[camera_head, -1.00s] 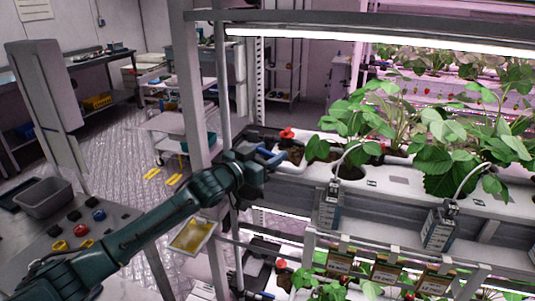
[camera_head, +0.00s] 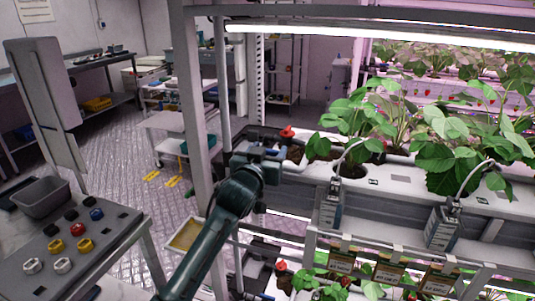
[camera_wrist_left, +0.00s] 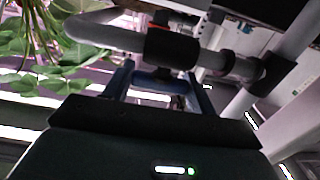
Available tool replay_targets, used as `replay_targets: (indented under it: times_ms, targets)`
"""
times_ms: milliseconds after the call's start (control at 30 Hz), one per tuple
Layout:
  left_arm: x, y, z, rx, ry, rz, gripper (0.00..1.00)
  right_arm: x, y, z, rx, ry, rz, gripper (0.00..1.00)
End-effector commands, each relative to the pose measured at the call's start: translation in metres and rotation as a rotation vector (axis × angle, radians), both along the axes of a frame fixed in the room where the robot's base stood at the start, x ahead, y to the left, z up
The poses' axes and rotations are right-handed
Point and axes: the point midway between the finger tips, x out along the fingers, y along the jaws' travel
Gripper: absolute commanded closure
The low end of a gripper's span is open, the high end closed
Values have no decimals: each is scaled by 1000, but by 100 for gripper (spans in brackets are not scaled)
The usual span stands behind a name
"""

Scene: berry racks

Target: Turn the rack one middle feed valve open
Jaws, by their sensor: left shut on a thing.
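The middle feed valve (camera_wrist_left: 172,50) shows in the left wrist view as a dark body on a pale pipe, with a little red behind it. In the head view a red knob (camera_head: 287,132) stands on the pipework at the left end of the planted trough, just beyond my gripper. My left gripper (camera_head: 269,153) is at this pipework. In the left wrist view the blue fingers of my left gripper (camera_wrist_left: 157,76) straddle the dark part under the valve body and are shut on it. The handle's exact angle is hard to tell. My right gripper is not in view.
A white trough (camera_head: 400,185) with strawberry plants runs to the right. The rack post (camera_head: 196,130) stands close to the left of my arm. A lower tier has another red knob (camera_head: 281,265). A grey panel with coloured knobs (camera_head: 110,222) is at the left.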

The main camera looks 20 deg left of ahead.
Motion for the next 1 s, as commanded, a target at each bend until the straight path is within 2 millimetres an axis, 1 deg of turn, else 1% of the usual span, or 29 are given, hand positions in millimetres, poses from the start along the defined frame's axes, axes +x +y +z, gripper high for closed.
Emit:
replay_targets:
  times_ms: [33, 267, 300, 533, 833, 933, 1000]
  targets:
    - [0, -1, 2, -1, -4, 1, 66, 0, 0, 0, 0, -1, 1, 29]
    - [0, 0, 2, -1, -4, 0, 66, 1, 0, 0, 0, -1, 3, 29]
    - [0, 0, 2, -1, -4, 0, 40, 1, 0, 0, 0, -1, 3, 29]
    - [0, 0, 1, -1, -1, 0, 22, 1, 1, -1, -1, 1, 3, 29]
    - [-3, 0, 0, -1, 0, 0, 22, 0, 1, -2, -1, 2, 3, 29]
    - [-11, 0, -1, -2, 0, 0, 22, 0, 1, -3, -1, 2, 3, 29]
    - [-22, 1, -1, -3, 0, 0, 22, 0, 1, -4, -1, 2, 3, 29]
